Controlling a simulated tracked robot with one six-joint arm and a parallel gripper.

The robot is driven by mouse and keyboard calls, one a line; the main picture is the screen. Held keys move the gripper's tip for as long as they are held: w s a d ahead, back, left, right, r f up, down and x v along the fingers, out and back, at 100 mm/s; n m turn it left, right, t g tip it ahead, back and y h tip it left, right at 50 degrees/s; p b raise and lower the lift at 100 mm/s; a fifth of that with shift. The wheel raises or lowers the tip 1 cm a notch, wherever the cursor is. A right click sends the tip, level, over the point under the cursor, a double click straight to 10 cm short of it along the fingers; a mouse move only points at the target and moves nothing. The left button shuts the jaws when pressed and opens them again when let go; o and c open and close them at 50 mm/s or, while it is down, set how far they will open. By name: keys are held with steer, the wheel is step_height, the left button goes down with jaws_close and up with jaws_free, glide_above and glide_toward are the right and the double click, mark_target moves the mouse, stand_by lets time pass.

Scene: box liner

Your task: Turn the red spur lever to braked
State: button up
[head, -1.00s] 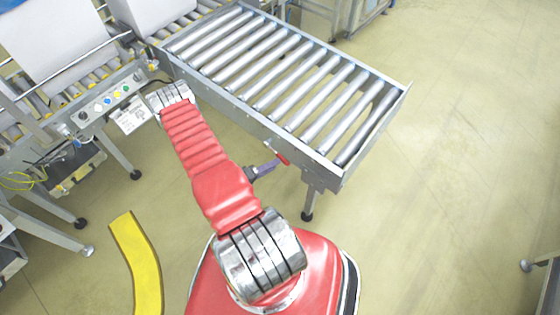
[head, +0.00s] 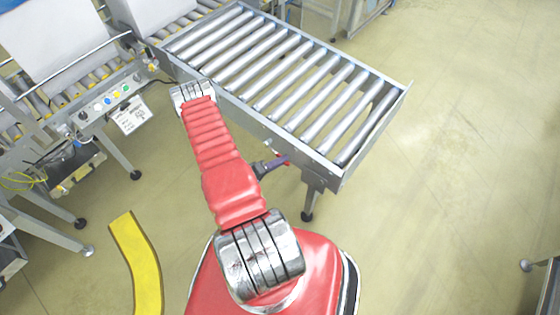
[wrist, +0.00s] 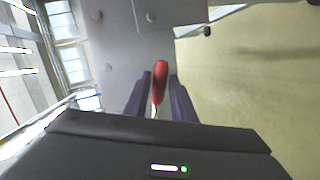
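The red spur lever (wrist: 160,82) stands out from the grey side plate of the roller conveyor in the wrist view, its tip pointing up in the picture. My gripper (wrist: 159,98) is open, with one dark purple finger on each side of the lever. Narrow gaps seem to show between the lever and the fingers, so I see no firm grip. In the head view my gripper (head: 277,162) is at the conveyor's near side and covers most of the lever. The lever's pivot is hidden behind my gripper in the wrist view.
The roller conveyor (head: 345,178) fills the upper middle, with a leg close to my gripper. A control panel (head: 104,104) with coloured buttons is at the left. A yellow curved floor strip (head: 136,255) lies front left. The floor at the right is mostly clear.

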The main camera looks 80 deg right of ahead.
jaws_close()
